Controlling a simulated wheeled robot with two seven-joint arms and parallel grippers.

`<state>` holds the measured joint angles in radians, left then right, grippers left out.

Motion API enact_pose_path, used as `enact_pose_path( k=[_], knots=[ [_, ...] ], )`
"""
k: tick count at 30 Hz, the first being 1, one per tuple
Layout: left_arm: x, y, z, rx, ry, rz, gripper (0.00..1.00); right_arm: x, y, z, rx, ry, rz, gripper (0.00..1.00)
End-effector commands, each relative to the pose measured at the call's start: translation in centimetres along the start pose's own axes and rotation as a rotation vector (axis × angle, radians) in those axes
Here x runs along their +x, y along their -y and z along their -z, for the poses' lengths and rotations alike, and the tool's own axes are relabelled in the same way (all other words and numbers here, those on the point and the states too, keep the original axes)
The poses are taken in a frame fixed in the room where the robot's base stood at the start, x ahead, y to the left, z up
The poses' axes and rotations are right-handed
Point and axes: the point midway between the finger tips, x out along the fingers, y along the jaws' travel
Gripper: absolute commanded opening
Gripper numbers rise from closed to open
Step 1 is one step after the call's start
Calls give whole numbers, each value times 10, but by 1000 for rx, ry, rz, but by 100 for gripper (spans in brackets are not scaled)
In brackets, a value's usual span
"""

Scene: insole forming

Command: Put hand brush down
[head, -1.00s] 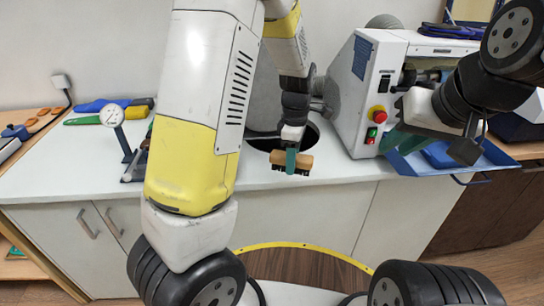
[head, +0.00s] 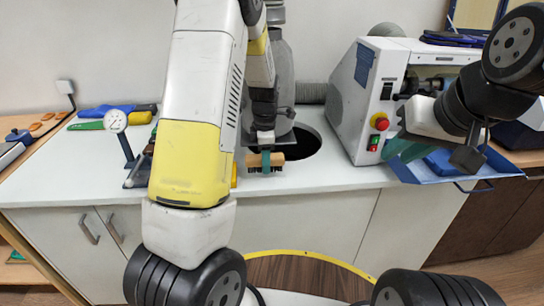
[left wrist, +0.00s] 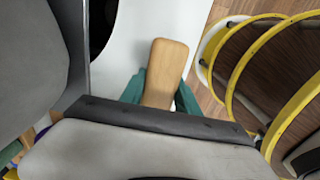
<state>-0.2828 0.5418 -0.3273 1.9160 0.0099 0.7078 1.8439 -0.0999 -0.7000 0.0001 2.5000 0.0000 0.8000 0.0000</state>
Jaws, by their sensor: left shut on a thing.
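The hand brush (head: 277,159) has a light wooden back with dark bristles pointing down. My left gripper (head: 266,162) is shut around it, with teal fingers on either side. The brush is over the white bench top near its front edge; I cannot tell whether the bristles touch it. In the left wrist view the wooden back of the brush (left wrist: 165,65) shows between the fingers (left wrist: 160,92). My right gripper (head: 404,150) is at the blue tray on the right, with teal fingers partly hidden; its opening is unclear.
The white bench top (head: 310,178) has a dark round hole (head: 315,142) just behind the brush. A white machine (head: 368,95) with red and green buttons stands right of it. A blue tray (head: 440,172) juts out.

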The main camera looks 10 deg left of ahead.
Motion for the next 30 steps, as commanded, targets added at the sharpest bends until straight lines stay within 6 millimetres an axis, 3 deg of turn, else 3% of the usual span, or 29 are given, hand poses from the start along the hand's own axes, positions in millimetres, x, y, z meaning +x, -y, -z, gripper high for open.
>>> enact_pose_path(
  k=[6, 14, 24, 25, 28, 30],
  knots=[
    [5, -10, 7, 1, 0, 1, 0, 0, 0, 0, 0, 0, 0, 24],
    [36, -10, 8, 0, 0, 2, 0, 0, 0, 0, 0, 0, 0, 24],
    [39, -10, 7, 1, 0, 0, 0, 0, 0, 0, 0, 0, 0, 24],
    [39, -10, 7, 1, 1, 0, 42, 0, 0, 0, 0, 0, 0, 24],
    [39, -10, 7, 1, 1, 0, 60, 0, 0, 0, 0, 0, 0, 24],
    [39, -10, 7, 1, 1, 0, 60, 0, 0, 0, 0, 0, 0, 24]
  ],
)
